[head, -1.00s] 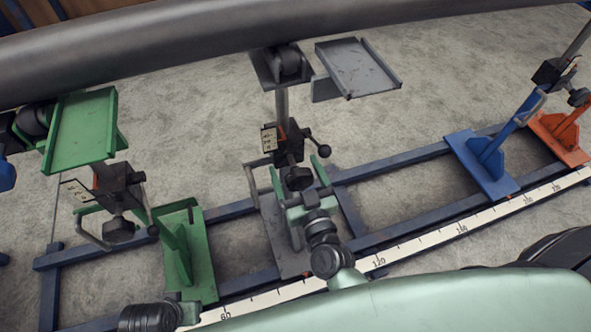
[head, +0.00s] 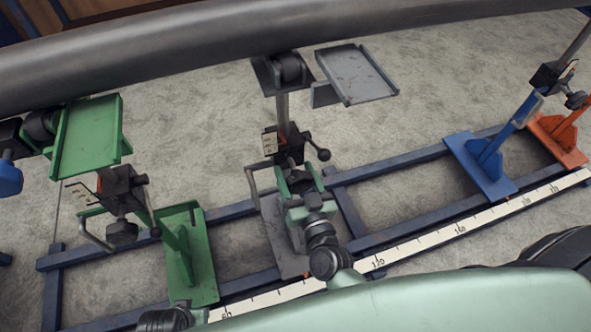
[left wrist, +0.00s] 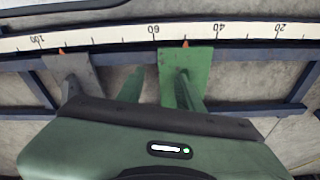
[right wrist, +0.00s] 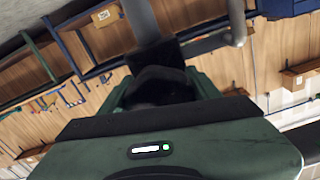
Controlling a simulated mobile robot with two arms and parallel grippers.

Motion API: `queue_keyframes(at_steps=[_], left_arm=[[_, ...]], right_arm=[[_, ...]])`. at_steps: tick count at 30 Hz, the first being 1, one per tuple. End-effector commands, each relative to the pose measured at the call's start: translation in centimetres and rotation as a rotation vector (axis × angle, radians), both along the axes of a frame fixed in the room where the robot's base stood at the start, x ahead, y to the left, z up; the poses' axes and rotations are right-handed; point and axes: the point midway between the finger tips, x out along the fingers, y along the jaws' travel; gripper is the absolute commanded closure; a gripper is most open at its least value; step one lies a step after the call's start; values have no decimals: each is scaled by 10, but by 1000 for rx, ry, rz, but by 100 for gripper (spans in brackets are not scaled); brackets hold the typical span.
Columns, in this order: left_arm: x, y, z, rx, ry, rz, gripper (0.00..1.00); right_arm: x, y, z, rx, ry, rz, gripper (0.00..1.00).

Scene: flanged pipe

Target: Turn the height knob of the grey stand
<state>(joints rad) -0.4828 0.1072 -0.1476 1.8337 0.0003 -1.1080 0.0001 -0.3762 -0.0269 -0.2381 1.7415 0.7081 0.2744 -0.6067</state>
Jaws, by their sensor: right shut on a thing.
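The grey stand (head: 282,112) is in the middle of the head view, with a flat grey base and a dark clamp block on its post. Its black height knob (right wrist: 160,86) sits between the green fingers of my right gripper (head: 299,174), which is shut on it. Those fingers partly hide the knob in the head view. A black ball-ended lever (head: 319,149) sticks out to the right of the block. In the left wrist view my left gripper (left wrist: 161,70) has its fingers apart with nothing held, above the rail near the green stand's base.
A large dark pipe (head: 200,52) crosses the top. The green stand (head: 190,262) is left, the blue stand (head: 485,168) and orange stand (head: 562,140) right. A white scale (head: 420,245) runs along the blue rail frame (head: 395,165). A grey tray (head: 355,75) juts out beside the pipe.

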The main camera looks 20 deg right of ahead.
Motion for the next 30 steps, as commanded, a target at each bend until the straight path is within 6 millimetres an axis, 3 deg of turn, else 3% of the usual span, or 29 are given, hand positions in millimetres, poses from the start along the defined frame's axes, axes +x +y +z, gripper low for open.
queue_keyframes(at_steps=[6, 13, 30], left_arm=[[-12, 1, -31, 2, 21, -3, 64], [-22, 2, -52, 2, 32, -6, 64], [-29, 3, -65, 3, 36, -7, 64]], right_arm=[[0, 1, 2, 156, 6, 0, 78], [0, 1, 2, 288, 10, 0, 78], [0, 1, 1, 379, 12, 0, 78]])
